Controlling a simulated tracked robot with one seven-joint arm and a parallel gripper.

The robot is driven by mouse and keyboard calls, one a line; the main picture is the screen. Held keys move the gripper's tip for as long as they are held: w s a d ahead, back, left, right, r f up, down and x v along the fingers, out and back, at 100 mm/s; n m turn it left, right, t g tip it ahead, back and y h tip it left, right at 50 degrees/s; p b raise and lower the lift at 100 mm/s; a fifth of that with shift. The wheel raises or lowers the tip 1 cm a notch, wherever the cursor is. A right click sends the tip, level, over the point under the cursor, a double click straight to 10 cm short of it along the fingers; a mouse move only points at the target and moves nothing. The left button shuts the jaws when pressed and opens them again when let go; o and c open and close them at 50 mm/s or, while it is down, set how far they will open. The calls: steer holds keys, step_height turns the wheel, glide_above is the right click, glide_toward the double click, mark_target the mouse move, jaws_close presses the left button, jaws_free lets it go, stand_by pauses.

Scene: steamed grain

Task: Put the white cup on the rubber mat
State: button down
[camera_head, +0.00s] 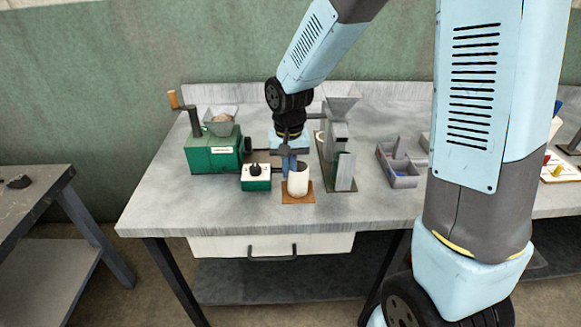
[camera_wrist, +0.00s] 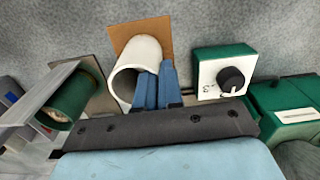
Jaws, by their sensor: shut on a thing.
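The white cup (camera_head: 298,182) stands upright over a small brown mat (camera_head: 297,199) near the front of the table. In the wrist view the open mouth of the cup (camera_wrist: 124,82) faces me, and its far end meets the brown mat (camera_wrist: 127,34). I cannot tell whether its base fully rests there. My gripper (camera_head: 289,166) is at the back left of the cup's rim. Its blue fingers (camera_wrist: 158,72) are shut on the cup wall, one at the mouth and one outside. The cup's lower part near the fingers is partly hidden.
A green and white box with a black knob (camera_head: 256,177) stands close left of the mat. A green hand mill (camera_head: 212,150) is behind it. A grey hopper machine (camera_head: 337,135) with a green container (camera_wrist: 72,97) stands close right. A grey divided tray (camera_head: 403,179) is farther right.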

steer(key=c, duration=1.3)
jaws_free()
steer(key=shift+f, duration=0.1)
step_height(320, 180, up, 12)
steer(key=shift+d+r, duration=0.15)
steer(key=shift+r, duration=0.05)
steer(key=s+d+r+t, duration=0.2)
steer(key=s+d+r, duration=0.1)
steer(key=s+d, duration=0.2)
steer(key=s+d+r+t, duration=0.1)
steer(key=s+d+r, duration=0.2)
steer(key=s+d, duration=0.3)
steer(key=s+d+r+t, duration=0.2)
steer(key=s+d+r, duration=0.2)
steer(key=s+d, duration=0.2)
steer(key=shift+d+r+t, duration=0.1)
steer(key=shift+d+t, duration=0.2)
steer(key=shift+d, duration=0.6)
